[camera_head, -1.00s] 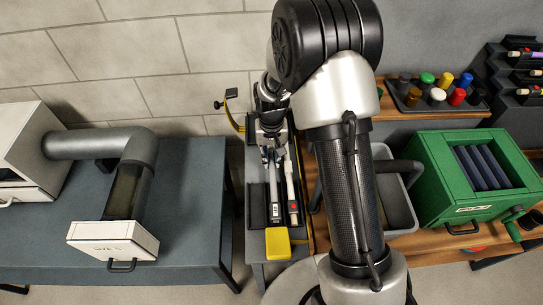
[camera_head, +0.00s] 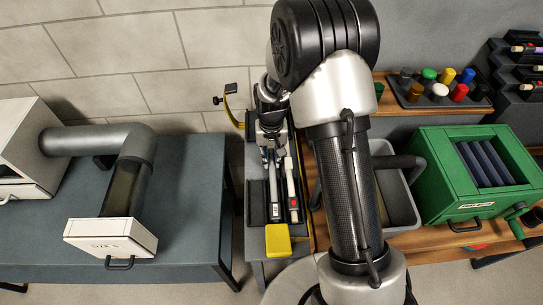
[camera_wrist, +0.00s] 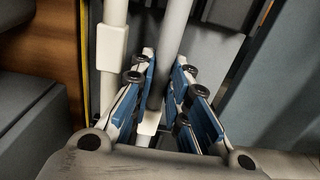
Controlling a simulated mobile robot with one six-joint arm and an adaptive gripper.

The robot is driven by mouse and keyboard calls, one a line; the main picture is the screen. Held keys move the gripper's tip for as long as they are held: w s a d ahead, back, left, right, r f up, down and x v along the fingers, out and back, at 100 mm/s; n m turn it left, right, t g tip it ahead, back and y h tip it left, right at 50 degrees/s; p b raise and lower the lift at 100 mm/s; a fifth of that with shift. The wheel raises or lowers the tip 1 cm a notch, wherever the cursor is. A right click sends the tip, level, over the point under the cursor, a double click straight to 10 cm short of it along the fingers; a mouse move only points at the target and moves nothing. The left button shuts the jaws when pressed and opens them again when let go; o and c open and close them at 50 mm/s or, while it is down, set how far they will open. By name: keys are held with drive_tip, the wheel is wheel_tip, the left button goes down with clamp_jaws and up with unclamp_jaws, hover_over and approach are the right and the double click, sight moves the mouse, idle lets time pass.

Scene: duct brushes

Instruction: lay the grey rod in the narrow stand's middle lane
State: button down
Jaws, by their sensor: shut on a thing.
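The narrow stand (camera_head: 255,203) is a dark, long holder with lanes side by side and a yellow block (camera_head: 278,241) at its near end. My gripper (camera_head: 271,158) is over it, shut on the grey rod (camera_head: 274,188). In the wrist view the grey rod (camera_wrist: 174,45) runs between the blue-padded fingers (camera_wrist: 165,88). It lies along the middle lane; I cannot tell whether it rests on the bottom. A whitish rod with a red mark (camera_head: 292,190) lies in the lane to its right. The left lane looks empty.
A blue-grey table with a duct pipe (camera_head: 95,138) stands at left. To the right are a grey bin (camera_head: 398,203), a green box (camera_head: 460,178) and a tray of coloured caps (camera_head: 425,102). A yellow bracket (camera_head: 233,108) rises at the stand's far end.

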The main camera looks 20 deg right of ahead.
drive_tip(key=c, duration=1.5)
unclamp_jaws()
drive_tip(key=shift+o, duration=0.2)
wheel_tip(320, 180, up, 12)
drive_tip(key=shift+r, duration=0.1)
